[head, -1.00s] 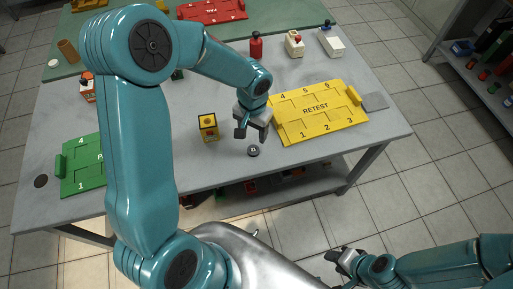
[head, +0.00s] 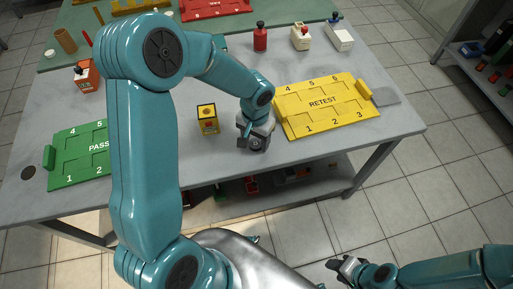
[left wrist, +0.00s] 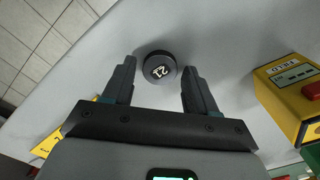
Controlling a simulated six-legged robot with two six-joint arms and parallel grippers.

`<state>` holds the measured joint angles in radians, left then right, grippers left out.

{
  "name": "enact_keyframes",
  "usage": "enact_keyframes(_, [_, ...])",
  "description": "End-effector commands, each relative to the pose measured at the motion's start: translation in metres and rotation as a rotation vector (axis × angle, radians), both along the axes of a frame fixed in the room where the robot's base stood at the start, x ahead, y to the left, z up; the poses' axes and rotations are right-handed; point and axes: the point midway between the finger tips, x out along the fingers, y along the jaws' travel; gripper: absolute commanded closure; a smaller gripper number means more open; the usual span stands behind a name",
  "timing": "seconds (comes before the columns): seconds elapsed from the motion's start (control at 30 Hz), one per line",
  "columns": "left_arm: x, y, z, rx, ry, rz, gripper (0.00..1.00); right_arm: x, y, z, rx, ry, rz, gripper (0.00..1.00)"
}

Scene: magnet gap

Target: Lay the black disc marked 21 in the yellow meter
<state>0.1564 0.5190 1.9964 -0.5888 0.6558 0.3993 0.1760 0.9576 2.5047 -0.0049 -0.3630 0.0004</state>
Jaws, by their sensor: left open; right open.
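The black disc marked 21 (left wrist: 158,68) lies flat on the grey table, just ahead of and between the open fingertips of my left gripper (left wrist: 158,85) in the left wrist view. In the head view the disc (head: 256,143) is partly hidden by my left gripper (head: 254,138), which is low over the table. My right gripper (head: 340,266) is open and empty, off the table at the lower right.
A yellow RETEST tray (head: 322,103) lies right of my left gripper, and a green PASS tray (head: 75,160) lies at the left. The table's front edge is close to the disc.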

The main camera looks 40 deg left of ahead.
Motion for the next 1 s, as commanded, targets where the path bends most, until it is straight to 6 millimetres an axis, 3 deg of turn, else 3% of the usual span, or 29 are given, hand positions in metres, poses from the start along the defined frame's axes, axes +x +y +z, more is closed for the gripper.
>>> enact_keyframes(0.27, [0.0,0.0,-0.001,0.0,0.0,0.0,0.43,0.0,0.0,-0.001,0.0,0.0,0.0,0.57])
enact_keyframes(0.4, [0.0,0.0,-0.001,0.0,0.0,0.0,0.85,0.0,0.0,-0.001,0.0,0.0,0.0,0.57])
enact_keyframes(0.67, [0.0,0.0,0.005,0.0,-0.001,0.0,0.86,0.0,0.0,0.003,0.0,0.0,0.0,0.57])
enact_keyframes(1.0, [0.0,0.0,0.035,0.0,-0.001,0.0,0.86,0.0,0.0,0.024,0.0,0.0,0.0,0.57])
